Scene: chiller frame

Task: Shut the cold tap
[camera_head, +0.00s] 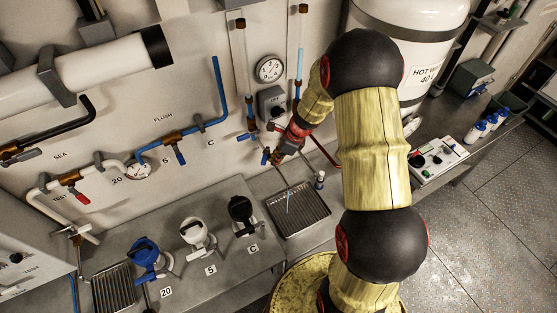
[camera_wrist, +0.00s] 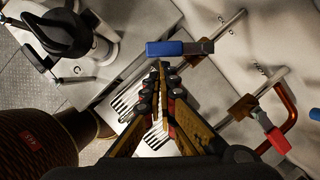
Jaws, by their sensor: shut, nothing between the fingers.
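In the wrist view a blue lever (camera_wrist: 165,48) with a grey end lies crosswise just beyond the tips of my gripper (camera_wrist: 161,68). It is by a pale pipe, and I cannot tell whether the tips touch it. The fingers are shut and hold nothing. My arm hides part of the wall there. A thin pale blue streak (camera_head: 289,203) shows above the tray.
A red lever (camera_wrist: 277,142) on a brass valve and a copper pipe (camera_wrist: 285,105) are at the right of the wrist view. A dial (camera_head: 270,69) and a grey switch box (camera_head: 272,103) are above.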

